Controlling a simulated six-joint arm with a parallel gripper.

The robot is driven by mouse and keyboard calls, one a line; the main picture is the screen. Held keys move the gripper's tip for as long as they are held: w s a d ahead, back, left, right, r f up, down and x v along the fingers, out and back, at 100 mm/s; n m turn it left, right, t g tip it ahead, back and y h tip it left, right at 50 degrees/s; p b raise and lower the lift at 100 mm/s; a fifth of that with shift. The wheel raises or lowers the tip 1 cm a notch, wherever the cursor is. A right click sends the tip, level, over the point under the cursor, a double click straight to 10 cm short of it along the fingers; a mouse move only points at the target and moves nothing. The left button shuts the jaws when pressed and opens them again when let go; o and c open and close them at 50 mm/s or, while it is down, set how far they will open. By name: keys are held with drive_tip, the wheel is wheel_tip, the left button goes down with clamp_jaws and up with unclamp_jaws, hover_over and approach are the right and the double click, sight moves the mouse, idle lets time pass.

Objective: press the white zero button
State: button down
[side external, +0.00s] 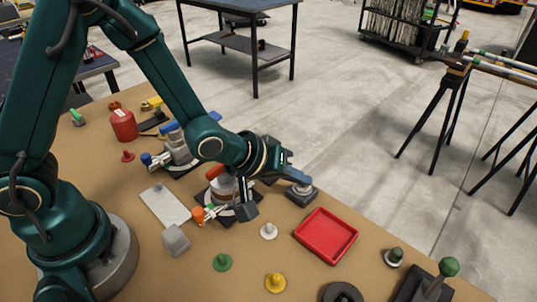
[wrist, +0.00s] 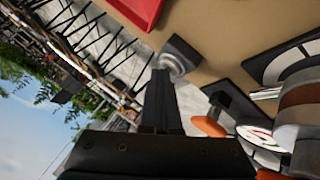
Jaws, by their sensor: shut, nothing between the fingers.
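The pale white-grey button (side external: 302,188) sits on a small dark square box (side external: 301,197) near the table's far edge. My gripper (side external: 299,178) is shut and empty, with its tips at the button. In the wrist view, the closed fingertips (wrist: 160,74) reach the near left side of the round button (wrist: 175,63), which stands on its grey box (wrist: 190,50). They cover part of it. I cannot tell whether the tips touch the button or whether it is pushed down.
A red tray (side external: 326,258) lies just in front of the box. A round gauge-like device with an orange-handled valve (side external: 205,214) stands left of it, below my wrist. White (side external: 268,231), green (side external: 222,262) and yellow (side external: 275,283) knobs stand nearer the front.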

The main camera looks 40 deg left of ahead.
drive_tip(key=shift+r, duration=0.2)
drive_tip(key=shift+r, duration=3)
drive_tip(key=shift+w+a+r, duration=0.15)
drive_tip(key=shift+a+r, duration=0.05)
drive_tip(key=shift+r, duration=0.1)
wheel_tip(320, 180, up, 7)
drive_tip(key=t, duration=0.2)
hover_over(297, 187)
drive_tip(key=a, duration=0.3)
drive_tip(key=s+a+r+y, duration=0.2)
drive_tip(key=s+a+r, duration=0.2)
drive_tip(key=s+a, duration=0.1)
drive_tip(key=s+a+f+m+g, duration=0.1)
drive_tip(key=s+f+m+g, duration=0.1)
drive_tip(key=s, duration=0.5)
drive_tip(key=s+a+f+m+g, duration=0.2)
drive_tip(key=s+f+m+g, duration=0.1)
drive_tip(key=s, duration=0.3)
drive_tip(key=shift+s+f+y, duration=0.2)
drive_tip(key=shift+s+y, duration=0.2)
